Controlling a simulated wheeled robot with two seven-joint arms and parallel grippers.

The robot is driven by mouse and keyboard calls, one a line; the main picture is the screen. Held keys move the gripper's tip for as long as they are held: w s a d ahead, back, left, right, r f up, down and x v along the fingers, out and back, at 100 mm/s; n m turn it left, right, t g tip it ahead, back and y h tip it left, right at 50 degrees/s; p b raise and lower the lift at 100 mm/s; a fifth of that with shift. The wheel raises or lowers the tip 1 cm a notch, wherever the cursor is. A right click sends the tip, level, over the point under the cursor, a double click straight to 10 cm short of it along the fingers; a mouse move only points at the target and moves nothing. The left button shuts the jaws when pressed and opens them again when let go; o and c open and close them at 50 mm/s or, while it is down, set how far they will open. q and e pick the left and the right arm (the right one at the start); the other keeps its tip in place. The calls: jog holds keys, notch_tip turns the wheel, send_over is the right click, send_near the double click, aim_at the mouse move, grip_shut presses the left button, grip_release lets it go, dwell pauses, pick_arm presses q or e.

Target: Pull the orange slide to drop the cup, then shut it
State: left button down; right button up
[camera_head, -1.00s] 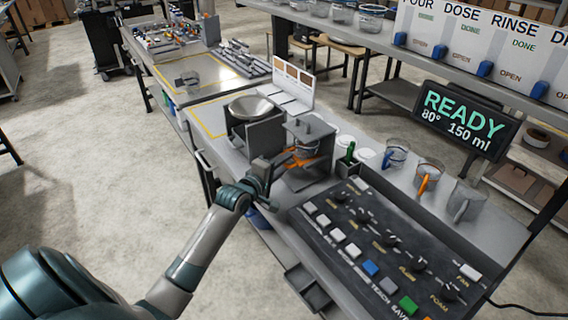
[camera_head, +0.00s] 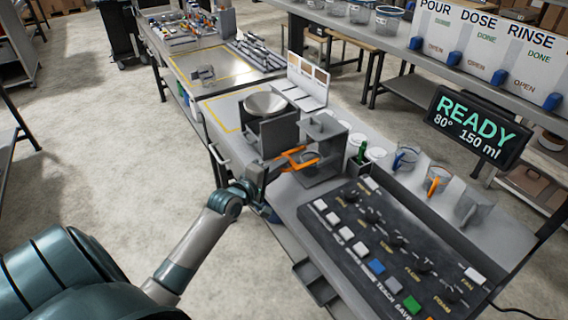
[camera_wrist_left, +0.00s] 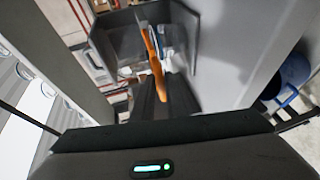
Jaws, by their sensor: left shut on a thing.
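The orange slide (camera_head: 297,159) sticks out of the front of the grey dispenser (camera_head: 325,136) on the bench. My left gripper (camera_head: 272,168) is shut on the slide's outer end, in front of the dispenser. The left wrist view shows the slide (camera_wrist_left: 153,52) running out from between the dark fingers (camera_wrist_left: 160,98). A pale see-through shape (camera_wrist_left: 174,52) beside the slide may be the cup, but I cannot tell for sure. My right gripper is not in view.
A round metal pan (camera_head: 264,104) stands on a unit left of the dispenser. A dark button panel (camera_head: 385,245) lies in front, to the right. Clear cups with handles, including one with an orange handle (camera_head: 437,179), stand behind it. A sign (camera_head: 472,124) reads READY.

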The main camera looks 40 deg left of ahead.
pick_arm(q)
jog(key=shift+d+f, duration=0.1)
jog(key=shift+f, duration=0.25)
jog(key=c, duration=1.9)
grip_release()
jog(key=shift+o, duration=0.3)
jog(key=shift+r, duration=0.15)
jog(key=shift+s, duration=0.1)
jog(key=s+r+b, duration=0.3)
jog(key=s+b, duration=0.1)
jog(key=s, duration=1.3)
jog(key=shift+w, duration=0.1)
